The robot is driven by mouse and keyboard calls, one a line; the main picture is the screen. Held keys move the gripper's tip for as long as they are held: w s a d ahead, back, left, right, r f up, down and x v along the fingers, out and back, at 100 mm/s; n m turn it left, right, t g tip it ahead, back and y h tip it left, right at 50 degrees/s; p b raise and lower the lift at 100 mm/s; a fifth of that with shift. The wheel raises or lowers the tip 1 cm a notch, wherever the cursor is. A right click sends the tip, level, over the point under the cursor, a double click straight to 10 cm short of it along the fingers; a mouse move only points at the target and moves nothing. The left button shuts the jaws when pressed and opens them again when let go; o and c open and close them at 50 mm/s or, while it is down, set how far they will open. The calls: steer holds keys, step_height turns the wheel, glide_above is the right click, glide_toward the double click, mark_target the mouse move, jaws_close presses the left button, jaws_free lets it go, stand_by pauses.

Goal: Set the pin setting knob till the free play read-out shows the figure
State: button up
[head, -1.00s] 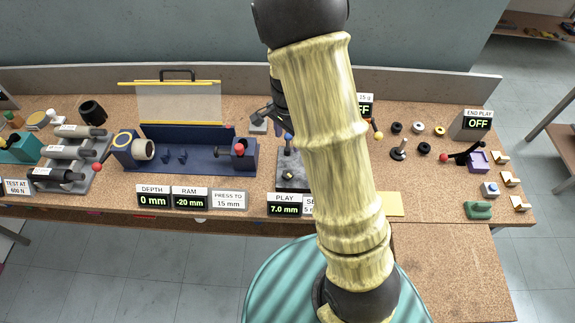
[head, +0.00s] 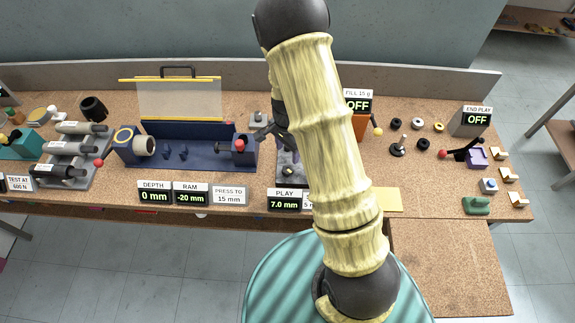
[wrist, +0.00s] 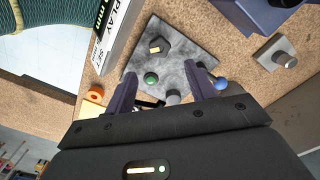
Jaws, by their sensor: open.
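The free play read-out (head: 285,200) reads 7.0 mm in the head view. In the wrist view its box (wrist: 120,25) shows at a steep slant, with the edge of a SET card (wrist: 95,58) beside it. A grey mottled plate (wrist: 190,45) carries a dark angular knob with a yellow mark (wrist: 158,46), perhaps the pin setting knob, and a green ball (wrist: 151,78). My gripper (wrist: 165,78) is open and empty above the plate, its fingers either side of the green ball in the picture. In the head view my gripper (head: 272,132) is partly hidden by my arm, which covers most of the plate.
A blue-knobbed part (wrist: 221,83) is close to the right finger. An orange ring (wrist: 95,96) lies left. A grey cylinder on a base (wrist: 283,58) stands right. The blue press (head: 190,155) stands left of the plate; a yellow sheet (head: 387,200) lies right of my arm.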

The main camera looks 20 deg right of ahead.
mark_target(287, 169)
step_height(287, 169, down, 9)
steer(key=shift+f+p, duration=0.2)
steer(key=shift+p, duration=0.5)
steer(key=c, duration=1)
